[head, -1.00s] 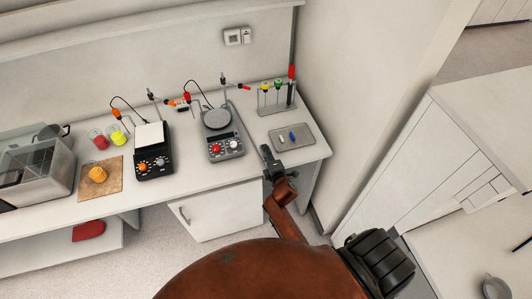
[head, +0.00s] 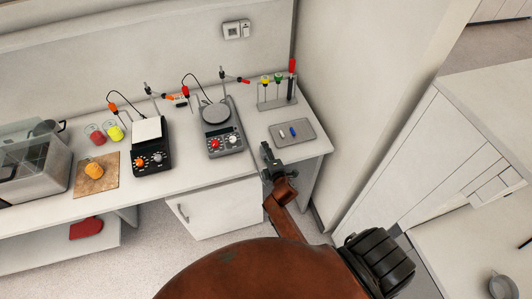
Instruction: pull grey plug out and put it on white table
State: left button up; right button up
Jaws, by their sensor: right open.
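A double wall socket (head: 237,29) sits on the back wall above the table. Its left half has a grey centre, and its right half has a small red mark. A grey plug cannot be made out clearly at this size. The white table (head: 205,186) runs along the wall below. My right gripper (head: 267,151) is open and empty near the table's front right edge, well away from the socket. My left gripper is not in view.
A grey tray (head: 292,134) with small white and blue items lies beyond my right gripper. Behind it stands a rack (head: 277,103) with coloured caps. Two stirrers with stands (head: 152,157) (head: 225,140), beakers and a clear-lidded bath fill the left. Bare tabletop shows along the front.

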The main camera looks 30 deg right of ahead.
jog(key=shift+s+f, duration=0.15)
jog(key=v, duration=1.1)
jog(key=shift+s+a+r, duration=0.2)
jog(key=shift+s+r, duration=0.05)
jog(key=shift+s, duration=0.1)
